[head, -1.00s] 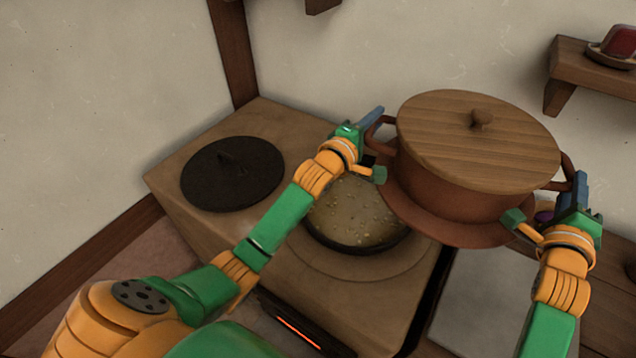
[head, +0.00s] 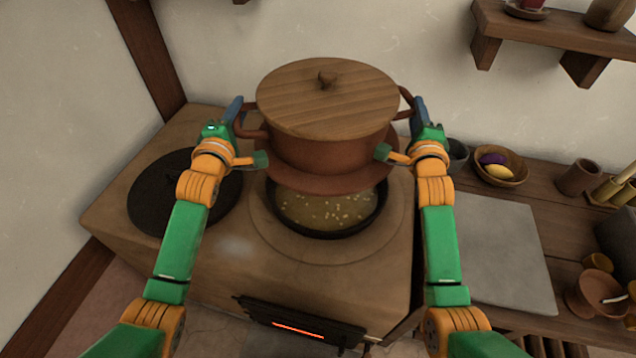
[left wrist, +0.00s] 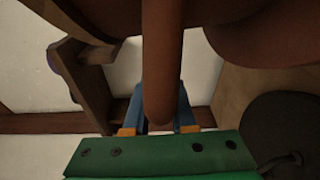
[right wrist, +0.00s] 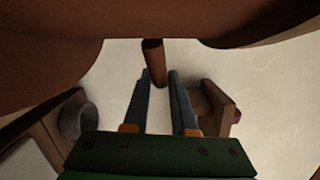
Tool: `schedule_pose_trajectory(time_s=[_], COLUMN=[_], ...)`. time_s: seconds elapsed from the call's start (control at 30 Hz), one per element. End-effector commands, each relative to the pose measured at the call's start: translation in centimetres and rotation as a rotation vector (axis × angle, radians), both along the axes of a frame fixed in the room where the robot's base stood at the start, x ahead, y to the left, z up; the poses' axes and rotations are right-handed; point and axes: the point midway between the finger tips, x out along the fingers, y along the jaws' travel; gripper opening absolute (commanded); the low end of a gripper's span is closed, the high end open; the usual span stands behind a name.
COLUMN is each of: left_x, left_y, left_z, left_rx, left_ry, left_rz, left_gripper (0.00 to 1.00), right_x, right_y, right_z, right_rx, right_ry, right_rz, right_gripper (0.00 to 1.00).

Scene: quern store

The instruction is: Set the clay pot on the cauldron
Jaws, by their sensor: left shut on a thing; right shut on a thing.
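The clay pot (head: 318,155) is reddish brown, with a flared lower rim and a flat wooden lid (head: 325,95) with a knob. It looks upright and held up, overlapping the back of the cauldron (head: 328,212) in the head view. The cauldron is a dark round vessel set in the stove, with pale speckled contents showing at its front; its back is hidden. My left gripper (head: 238,112) is shut on the pot's left handle, which also shows in the left wrist view (left wrist: 160,60). My right gripper (head: 416,112) is shut on the right handle, also in the right wrist view (right wrist: 153,58).
A black lid (head: 165,195) lies on the stove top (head: 215,260) left of the cauldron. A glowing firebox (head: 300,325) is in the stove's front. At right, a counter holds a grey slab (head: 503,255), a bowl (head: 502,170) and cups. A shelf (head: 550,30) is on the wall.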

Motion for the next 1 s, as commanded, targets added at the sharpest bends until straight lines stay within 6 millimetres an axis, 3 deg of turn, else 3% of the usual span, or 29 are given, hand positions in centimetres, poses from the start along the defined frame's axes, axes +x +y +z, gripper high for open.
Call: schedule_pose_trajectory(time_s=[0.33,0.73,1.0], left_x=[0.0,0.0,0.0], left_y=[0.0,0.0,0.0], left_z=[-2.5,-8.5,-8.3], left_rx=[-0.004,-0.005,-0.005], left_ry=[-0.008,-0.009,-0.01], left_rz=[-0.002,-0.002,-0.002], left_gripper=[0.0,0.0,0.0], right_x=[0.0,0.0,0.0], right_y=[0.0,0.0,0.1], right_z=[-2.6,-8.6,-8.4], right_rx=[0.001,0.002,0.002], right_ry=[-0.005,-0.006,-0.006], right_rz=[-0.001,0.001,0.001], right_gripper=[0.0,0.0,0.0])
